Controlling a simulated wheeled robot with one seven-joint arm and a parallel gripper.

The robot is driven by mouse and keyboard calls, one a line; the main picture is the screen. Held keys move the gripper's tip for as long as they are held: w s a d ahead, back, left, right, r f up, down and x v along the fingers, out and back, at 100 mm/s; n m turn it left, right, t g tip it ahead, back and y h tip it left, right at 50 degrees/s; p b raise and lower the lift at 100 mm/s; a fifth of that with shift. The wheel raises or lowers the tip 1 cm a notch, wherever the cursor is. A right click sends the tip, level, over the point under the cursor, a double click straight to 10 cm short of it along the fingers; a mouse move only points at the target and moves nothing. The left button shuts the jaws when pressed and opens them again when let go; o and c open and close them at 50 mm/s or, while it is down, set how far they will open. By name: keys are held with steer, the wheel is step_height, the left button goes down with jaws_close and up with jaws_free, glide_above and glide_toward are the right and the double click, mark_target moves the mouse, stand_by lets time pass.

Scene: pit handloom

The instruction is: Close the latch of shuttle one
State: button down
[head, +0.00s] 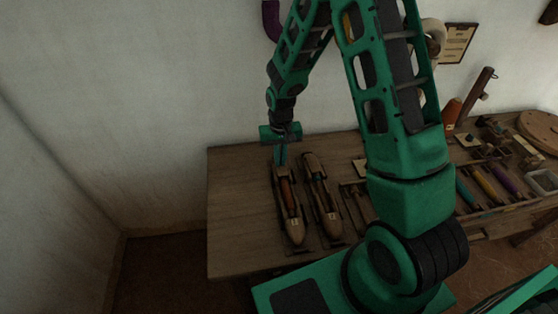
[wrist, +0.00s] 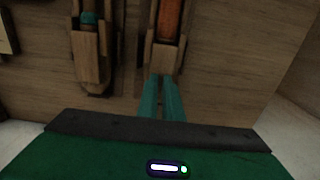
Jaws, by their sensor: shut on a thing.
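Two wooden boat-shaped shuttles lie side by side on the bench. The left one (head: 293,222) in the head view holds an orange-brown bobbin, which shows bright orange in the wrist view (wrist: 170,20). The other shuttle (head: 326,205) lies just right of it; in the wrist view it is at the left (wrist: 90,65), with a teal bobbin end. My gripper (head: 281,160) points down at the wall-side end of the orange-bobbin shuttle. In the wrist view its teal fingers (wrist: 161,80) are close together at that end, shut on what appears to be its latch. The fingertips hide the gripped part.
The wooden bench (head: 235,215) is bare to the left of the shuttles. Right of them, partly behind my arm, lie coloured bobbins (head: 484,181), small tools and a pale tray (head: 541,182). The wall stands close behind the bench.

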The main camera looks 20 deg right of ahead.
steer(key=shift+a, duration=0.1)
stand_by(0.3)
steer(key=c, duration=2.2)
jaws_free()
step_height(320, 180, up, 11)
steer(key=shift+f, duration=0.1)
